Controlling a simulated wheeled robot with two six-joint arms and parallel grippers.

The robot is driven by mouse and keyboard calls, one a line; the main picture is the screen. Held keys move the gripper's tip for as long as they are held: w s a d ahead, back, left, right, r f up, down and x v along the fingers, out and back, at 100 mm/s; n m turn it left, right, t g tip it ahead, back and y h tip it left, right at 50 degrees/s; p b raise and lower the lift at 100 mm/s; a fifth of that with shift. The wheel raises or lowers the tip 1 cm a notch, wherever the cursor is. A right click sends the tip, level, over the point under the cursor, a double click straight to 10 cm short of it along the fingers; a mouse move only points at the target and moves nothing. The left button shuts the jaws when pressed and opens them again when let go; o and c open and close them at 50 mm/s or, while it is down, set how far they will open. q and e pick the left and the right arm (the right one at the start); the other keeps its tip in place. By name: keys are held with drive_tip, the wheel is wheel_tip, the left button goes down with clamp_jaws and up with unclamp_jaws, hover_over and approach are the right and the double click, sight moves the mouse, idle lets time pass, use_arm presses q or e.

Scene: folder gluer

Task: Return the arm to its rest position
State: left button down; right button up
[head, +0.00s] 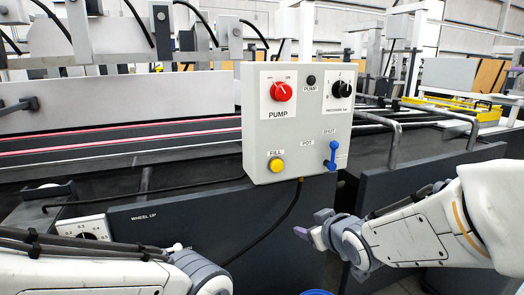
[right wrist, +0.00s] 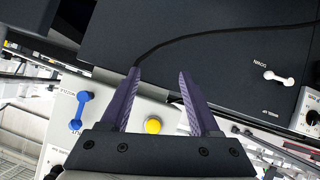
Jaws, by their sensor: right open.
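My right arm (head: 430,232) reaches in from the right in the head view. Its gripper (head: 308,230) is below and right of the control box, clear of it. In the right wrist view the gripper (right wrist: 158,72) has its two purple fingers spread apart with nothing between them. My left arm (head: 90,272) lies along the bottom left of the head view. Its grey wrist is cut by the bottom edge and its fingers do not show.
The pale control box (head: 295,120) has a red pump knob (head: 281,92), a black pressure knob (head: 341,88), a yellow button (head: 276,165) and a blue lever (head: 332,155). A dark machine panel (head: 400,190) and bent grey rails (head: 395,140) stand near my right arm.

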drive_tip(key=s+a+f+n+g, duration=0.1)
drive_tip(key=s+a+f+g, duration=0.2)
drive_tip(key=s, duration=0.7)
drive_tip(key=s+a+f+g+h, duration=0.1)
drive_tip(key=s+a+f+g, duration=0.1)
drive_tip(key=s+g, duration=0.5)
drive_tip(key=s+a+f+n+g, duration=0.1)
drive_tip(key=s+a+f+g, duration=0.15)
drive_tip(key=s, duration=0.95)
wheel_tip(320, 180, up, 24)
drive_tip(key=p, duration=2.4)
drive_tip(key=shift+w+d+f+t, duration=0.15)
drive_tip(key=shift+w+f+t, duration=0.1)
drive_tip(key=shift+w+t, duration=0.15)
